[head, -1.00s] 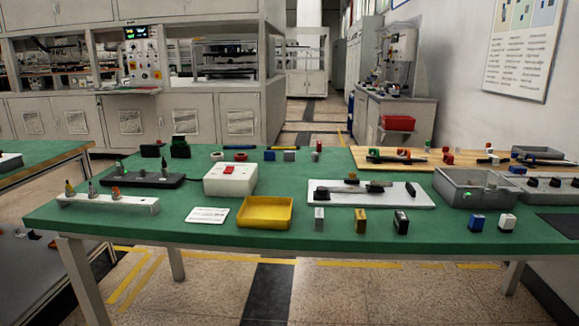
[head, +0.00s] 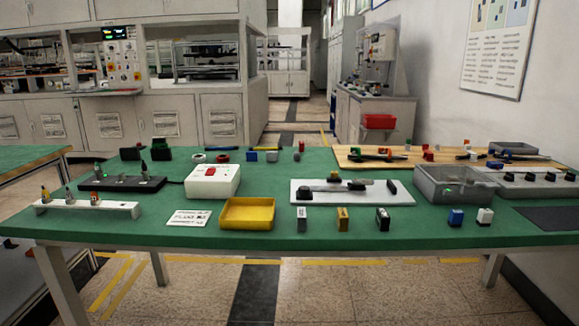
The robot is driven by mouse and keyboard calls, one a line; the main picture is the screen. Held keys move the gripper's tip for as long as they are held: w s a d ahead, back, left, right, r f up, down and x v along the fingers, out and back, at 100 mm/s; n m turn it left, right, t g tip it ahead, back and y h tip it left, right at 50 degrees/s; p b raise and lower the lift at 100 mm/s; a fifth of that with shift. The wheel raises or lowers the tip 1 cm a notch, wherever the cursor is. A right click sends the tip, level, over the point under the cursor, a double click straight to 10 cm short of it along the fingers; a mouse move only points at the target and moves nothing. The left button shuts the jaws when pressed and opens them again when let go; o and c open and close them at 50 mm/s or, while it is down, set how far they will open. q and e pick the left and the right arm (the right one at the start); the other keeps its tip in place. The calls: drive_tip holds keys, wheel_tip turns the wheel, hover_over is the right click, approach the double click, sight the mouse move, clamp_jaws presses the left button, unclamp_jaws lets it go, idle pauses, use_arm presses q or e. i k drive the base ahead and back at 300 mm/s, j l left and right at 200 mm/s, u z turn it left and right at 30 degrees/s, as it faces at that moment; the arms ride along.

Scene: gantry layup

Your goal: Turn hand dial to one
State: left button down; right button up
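No part is clearly marked as the hand dial. A grey panel (head: 532,190) with several black knobs (head: 547,177) in a row lies at the right end of the green table (head: 340,236). The knobs' settings are too small to read. A control panel (head: 121,54) with a lit display and several buttons stands on the cabinet at the back left; any dial on it is too small to make out. Neither of my grippers is in view.
On the table are a yellow tray (head: 248,227), a white box with a red switch (head: 212,192), a grey bin (head: 455,197), a white board (head: 399,198) and several small blocks. A wooden board (head: 349,157) lies at the back right. Floor shows in front of the table.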

sight(509, 176)
drive_tip(key=z, duration=1.4)
drive_tip(key=i+l+u, duration=0.2)
drive_tip(key=l, duration=0.75)
drive_tip(key=i+l+u, duration=0.2)
drive_tip(key=l, duration=0.7)
drive_tip(key=l+u, duration=0.2)
drive_tip(key=l, duration=0.75)
drive_tip(key=k, duration=0.05)
